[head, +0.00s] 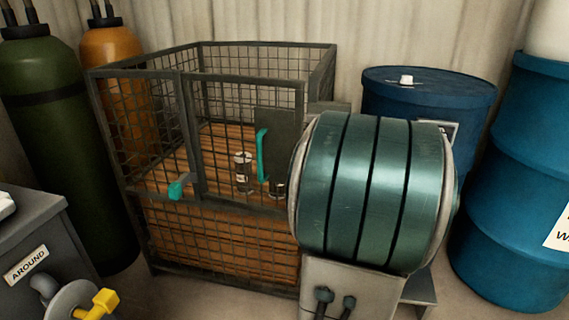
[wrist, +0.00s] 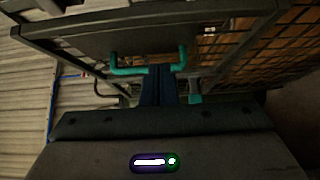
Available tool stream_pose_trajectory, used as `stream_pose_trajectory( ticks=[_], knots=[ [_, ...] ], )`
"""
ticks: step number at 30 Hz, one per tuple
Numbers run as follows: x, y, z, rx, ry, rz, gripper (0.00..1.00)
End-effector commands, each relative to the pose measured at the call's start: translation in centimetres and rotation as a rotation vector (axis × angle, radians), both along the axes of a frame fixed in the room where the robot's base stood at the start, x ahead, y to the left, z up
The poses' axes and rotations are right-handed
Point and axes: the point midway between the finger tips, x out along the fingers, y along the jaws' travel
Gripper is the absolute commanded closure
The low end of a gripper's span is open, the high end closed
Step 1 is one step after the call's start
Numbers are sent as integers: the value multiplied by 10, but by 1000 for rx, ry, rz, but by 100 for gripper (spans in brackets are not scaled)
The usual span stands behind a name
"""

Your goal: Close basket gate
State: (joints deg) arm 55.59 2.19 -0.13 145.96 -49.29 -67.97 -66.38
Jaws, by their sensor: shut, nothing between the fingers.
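The wire-mesh basket (head: 240,258) stands left of centre in the head view, with a slatted wooden floor. Its framed gate (head: 247,78) is at the front right and carries a dark plate with a teal handle (head: 262,155). I cannot tell whether the gate is fully flush with the frame. A teal latch lever (head: 180,187) sits on the front, left of the gate. In the wrist view, my gripper (wrist: 163,72) is shut and empty, its tips at the teal handle (wrist: 130,71); contact is unclear. My arm hides the gripper in the head view.
Small jars (head: 243,170) stand inside the basket. Blue drums (head: 430,90) stand behind and to the right. Green (head: 45,110) and orange (head: 112,50) gas cylinders stand to the left. A grey cabinet (head: 35,240) with a yellow-handled valve (head: 100,304) is at front left.

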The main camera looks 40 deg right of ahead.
Motion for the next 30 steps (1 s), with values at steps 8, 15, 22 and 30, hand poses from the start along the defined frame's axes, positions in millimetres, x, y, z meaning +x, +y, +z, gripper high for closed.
stream_pose_trajectory(
  ticks=[8,15,22,30],
  knots=[
    [17,-3,4,4,3,-1,100],
    [52,-25,-2,-1,-1,-3,100],
    [61,-40,-1,-1,0,-3,100],
    [62,-41,0,-1,0,-2,100]
  ],
)
